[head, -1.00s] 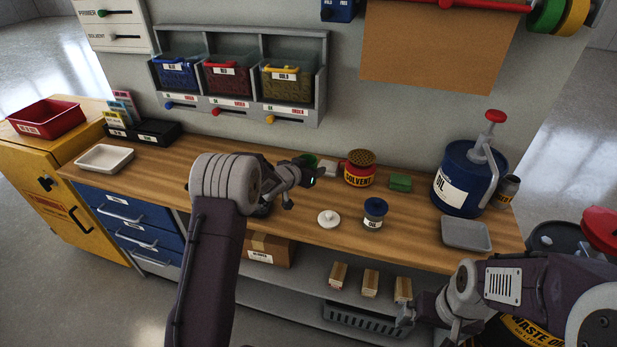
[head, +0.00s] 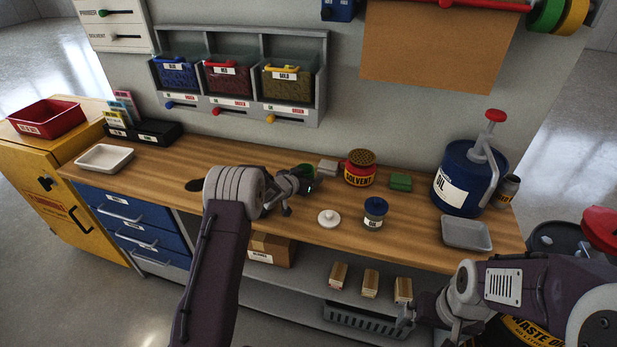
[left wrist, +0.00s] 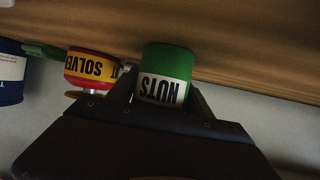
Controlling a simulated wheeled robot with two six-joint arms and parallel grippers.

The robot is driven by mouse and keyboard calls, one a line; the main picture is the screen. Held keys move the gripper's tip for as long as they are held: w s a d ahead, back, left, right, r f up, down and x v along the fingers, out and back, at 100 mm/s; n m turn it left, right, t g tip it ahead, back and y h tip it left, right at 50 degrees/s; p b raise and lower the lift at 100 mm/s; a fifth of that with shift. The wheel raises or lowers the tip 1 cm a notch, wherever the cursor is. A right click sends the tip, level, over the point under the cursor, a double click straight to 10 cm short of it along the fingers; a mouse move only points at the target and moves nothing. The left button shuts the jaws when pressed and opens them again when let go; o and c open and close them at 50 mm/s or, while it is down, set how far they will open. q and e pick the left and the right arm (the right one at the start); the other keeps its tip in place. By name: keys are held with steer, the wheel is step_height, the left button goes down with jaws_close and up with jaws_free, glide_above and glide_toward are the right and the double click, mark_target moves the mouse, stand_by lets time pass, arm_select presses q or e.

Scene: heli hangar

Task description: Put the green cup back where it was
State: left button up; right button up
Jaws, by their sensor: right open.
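The green cup (left wrist: 168,75) has a white NUTS label, upside down in the left wrist view. It sits between the two fingers of my left gripper (left wrist: 163,90), which look closed against its sides. In the head view a small green part of the cup (head: 306,169) shows behind my left gripper (head: 307,188), over the bench (head: 270,220); the rest is hidden. I cannot tell whether the cup touches the bench. My right gripper (head: 408,316) is open and empty, low in front of the bench shelf.
A dark round patch (head: 194,185) lies on the bench left of the arm. Bare wood lies around it.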

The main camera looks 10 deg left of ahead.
arm_select(q)
steer(key=shift+o, duration=0.8)
steer(key=shift+r, duration=0.35)
steer(key=v, duration=1.2)
steer(key=shift+a+f, duration=0.1)
steer(key=shift+f, duration=0.05)
steer(key=s+g+y, duration=0.1)
steer(key=s, duration=0.1)
steer(key=s+f+n+g+y, duration=0.1)
steer(key=s, duration=0.2)
steer(key=s+f+g, duration=0.1)
steer(key=s, duration=0.2)
steer(key=shift+a+f+n+g+y, duration=0.25)
steer(key=shift+a+n+g+y, duration=0.05)
steer(key=shift+a+n+y, duration=0.1)
steer(key=s+d+f+g, duration=0.1)
steer(key=s+d+g, duration=0.1)
steer(key=s, duration=0.9)
steer(key=s+d+f+n+g, duration=0.1)
steer(key=s+g, duration=0.4)
steer(key=s, duration=0.7)
steer(key=shift+s+d+f+g, duration=0.15)
steer(key=shift+d+f+g, duration=0.25)
steer(key=shift+d, duration=0.65)
